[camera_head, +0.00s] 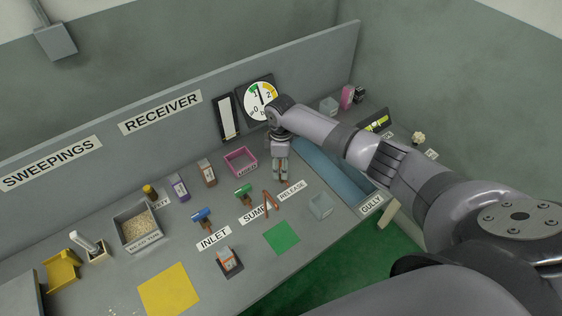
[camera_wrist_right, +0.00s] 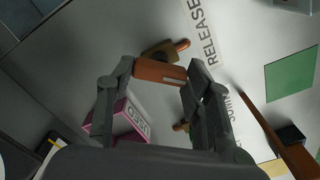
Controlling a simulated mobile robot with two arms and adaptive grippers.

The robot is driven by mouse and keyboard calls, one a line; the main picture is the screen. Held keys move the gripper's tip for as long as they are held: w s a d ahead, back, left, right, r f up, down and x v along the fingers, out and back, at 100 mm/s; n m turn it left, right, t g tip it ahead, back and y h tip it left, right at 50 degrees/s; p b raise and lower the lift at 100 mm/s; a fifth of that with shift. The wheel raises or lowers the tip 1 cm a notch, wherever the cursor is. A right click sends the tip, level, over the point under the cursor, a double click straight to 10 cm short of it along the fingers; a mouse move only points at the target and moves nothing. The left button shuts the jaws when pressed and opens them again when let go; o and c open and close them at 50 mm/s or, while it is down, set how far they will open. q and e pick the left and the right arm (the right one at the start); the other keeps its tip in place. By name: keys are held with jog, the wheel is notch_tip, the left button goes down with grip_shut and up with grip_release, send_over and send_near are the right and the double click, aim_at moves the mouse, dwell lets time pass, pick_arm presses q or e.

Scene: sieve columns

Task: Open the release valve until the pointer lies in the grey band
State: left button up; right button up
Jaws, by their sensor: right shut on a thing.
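My right gripper (camera_head: 281,172) reaches down over the bench at the RELEASE label (camera_head: 291,191). In the wrist view its fingers (camera_wrist_right: 160,80) are shut on the orange handle of the release valve (camera_wrist_right: 160,72), which has a pale stripe. The valve's brass-coloured body (camera_wrist_right: 157,51) shows just beyond. In the head view the gripper hides most of the valve. The round white gauge (camera_head: 261,101) is on the back panel. Its dark pointer stands nearly upright, between a green band at upper left and a yellow band at upper right. I cannot make out a grey band. My left gripper is not in view.
The green valve (camera_head: 243,194) and blue valve (camera_head: 202,217) stand to the left. A pink box (camera_head: 240,161) is close to the gripper; it also shows in the wrist view (camera_wrist_right: 121,122). A blue-grey trough (camera_head: 335,172) lies to the right.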

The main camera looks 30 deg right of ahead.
jog(key=n, duration=0.3)
jog(key=shift+n, duration=2.2)
jog(key=o, duration=1.1)
jog(key=shift+o, duration=0.2)
notch_tip(320, 180, up, 12)
